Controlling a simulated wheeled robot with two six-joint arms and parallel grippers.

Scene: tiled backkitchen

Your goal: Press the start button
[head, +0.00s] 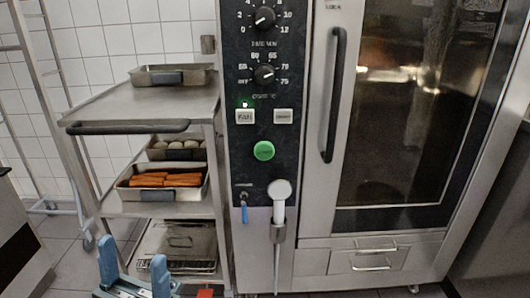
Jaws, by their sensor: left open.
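The oven's dark control panel (240,70) stands in the middle of the head view. A round green button (264,151), whose label is too small to read, sits low on this panel. Two white rectangular buttons (283,116) are above it, and a small green light (244,105) glows over the left one. My left gripper (134,261) is at the bottom left, low in front of the cart. Its two blue fingers are apart with nothing seen between them, and it is well away from the green button. My right gripper is not in view.
A steel cart (95,107) with pans stands left of the oven. Its black handle (125,127) sticks out in front. A white spray head (280,189) hangs below the green button. The oven door has a long black handle (333,95). The button's front looks clear.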

